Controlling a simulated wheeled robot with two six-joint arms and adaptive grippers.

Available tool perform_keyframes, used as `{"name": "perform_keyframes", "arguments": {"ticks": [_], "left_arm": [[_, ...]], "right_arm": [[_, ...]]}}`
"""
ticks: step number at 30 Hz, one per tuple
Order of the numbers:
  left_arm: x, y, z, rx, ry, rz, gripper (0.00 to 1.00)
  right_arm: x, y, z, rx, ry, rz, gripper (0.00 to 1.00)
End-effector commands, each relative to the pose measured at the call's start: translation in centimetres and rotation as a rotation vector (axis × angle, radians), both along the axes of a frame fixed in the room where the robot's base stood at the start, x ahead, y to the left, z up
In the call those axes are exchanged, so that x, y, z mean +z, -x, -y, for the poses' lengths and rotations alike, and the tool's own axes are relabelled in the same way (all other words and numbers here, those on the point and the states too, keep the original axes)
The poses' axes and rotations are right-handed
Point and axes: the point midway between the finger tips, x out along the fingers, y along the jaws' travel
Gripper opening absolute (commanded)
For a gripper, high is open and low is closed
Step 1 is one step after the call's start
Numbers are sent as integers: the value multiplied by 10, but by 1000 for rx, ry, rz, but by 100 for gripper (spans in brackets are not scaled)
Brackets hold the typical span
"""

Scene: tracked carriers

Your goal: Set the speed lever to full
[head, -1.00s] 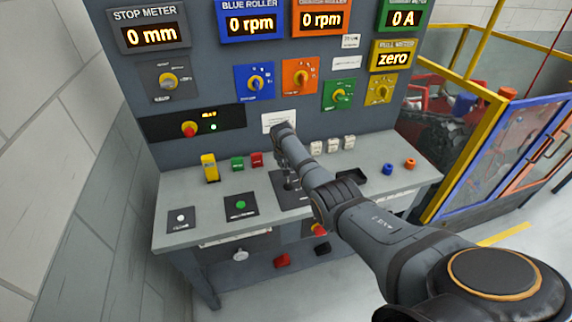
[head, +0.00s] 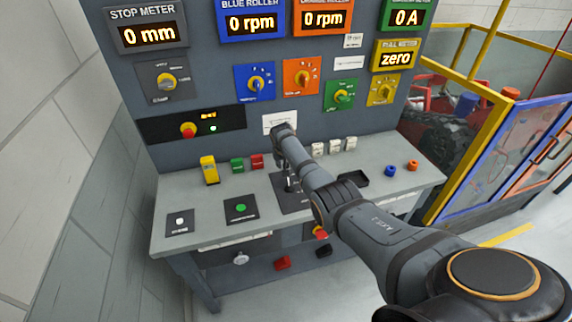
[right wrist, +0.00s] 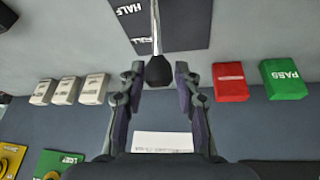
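The speed lever shows in the right wrist view as a dark knob (right wrist: 157,69) on a thin metal shaft. It rises from a dark plate (right wrist: 180,22) marked HALF and FULL. My right gripper (right wrist: 158,77) is open, with one finger on each side of the knob. A gap shows on both sides of the knob. In the head view the lever plate (head: 297,204) lies on the console top, partly hidden behind my right arm, and the lever's position is hard to read. My left gripper is not in view.
Red (right wrist: 231,82) and green PASS (right wrist: 283,79) blocks and several white blocks (right wrist: 66,91) stand near the gripper. The upright panel with dials (head: 256,84) rises behind. A yellow block (head: 209,169) and a black tray (head: 352,178) sit on the console.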

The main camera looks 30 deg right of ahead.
Motion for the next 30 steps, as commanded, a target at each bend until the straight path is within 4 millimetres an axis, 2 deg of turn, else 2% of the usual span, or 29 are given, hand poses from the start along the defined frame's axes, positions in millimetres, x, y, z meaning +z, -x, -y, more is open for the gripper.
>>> {"name": "perform_keyframes", "arguments": {"ticks": [2, 14, 20, 27, 30], "left_arm": [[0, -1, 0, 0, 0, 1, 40], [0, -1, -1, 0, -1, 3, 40], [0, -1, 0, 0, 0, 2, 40], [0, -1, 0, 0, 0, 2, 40], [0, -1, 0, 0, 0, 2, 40]], "right_arm": [[-1, 1, 0, 0, 0, -2, 47], [3, 3, -1, -1, 1, -5, 47], [28, 12, -8, 1, 1, -3, 47], [80, 30, -22, 0, 1, -2, 47], [95, 35, -26, 0, 0, -2, 47]]}}
